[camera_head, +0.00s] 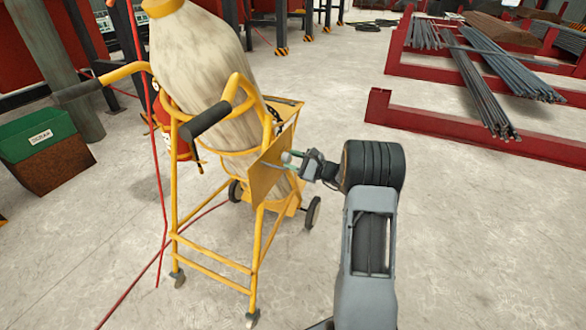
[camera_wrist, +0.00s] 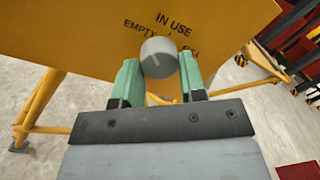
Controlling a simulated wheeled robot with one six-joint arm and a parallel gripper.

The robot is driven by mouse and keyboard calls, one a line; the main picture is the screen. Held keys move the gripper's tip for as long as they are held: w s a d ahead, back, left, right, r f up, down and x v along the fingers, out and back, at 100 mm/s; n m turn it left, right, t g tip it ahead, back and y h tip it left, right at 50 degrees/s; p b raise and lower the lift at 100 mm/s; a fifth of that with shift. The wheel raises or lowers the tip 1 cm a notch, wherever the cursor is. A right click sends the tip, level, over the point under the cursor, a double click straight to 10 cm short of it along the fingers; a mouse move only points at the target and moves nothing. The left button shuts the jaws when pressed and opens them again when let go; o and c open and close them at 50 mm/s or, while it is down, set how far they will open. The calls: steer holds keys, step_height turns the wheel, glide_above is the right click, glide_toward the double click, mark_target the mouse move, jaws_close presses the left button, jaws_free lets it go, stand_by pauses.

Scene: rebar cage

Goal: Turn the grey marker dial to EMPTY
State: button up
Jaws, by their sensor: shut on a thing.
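The grey dial (camera_wrist: 159,59) is a round knob on a yellow plate (camera_wrist: 85,40), which also shows in the head view (camera_head: 268,172). Above the dial the plate reads IN USE, with EMPTY to the upper left. Another word to the right is partly hidden by the dial. A pale line shows on the dial's face, but I cannot tell exactly which word it points to. My gripper (camera_wrist: 160,80) has its green fingers on either side of the dial and is shut on it. In the head view my gripper (camera_head: 296,160) is at the plate's right side; the dial is not clear there.
The plate is on a yellow wheeled cart (camera_head: 215,260) carrying a large pale bag-like body (camera_head: 195,60). Black handles stick out toward me. A red hose runs over the floor at left, near a green-and-brown bin (camera_head: 45,150). Red racks with steel bars (camera_head: 480,95) stand at right.

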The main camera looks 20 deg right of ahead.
steer(key=shift+n+b, duration=1.05)
steer(key=shift+n, duration=0.05)
steer(key=o, duration=0.9)
steer(key=shift+o, duration=0.2)
steer(key=p+v, duration=0.2)
steer(key=v, duration=1.1)
steer(key=shift+s+d+p, duration=0.25)
steer(key=shift+d+p, duration=0.05)
steer(key=shift+d, duration=0.05)
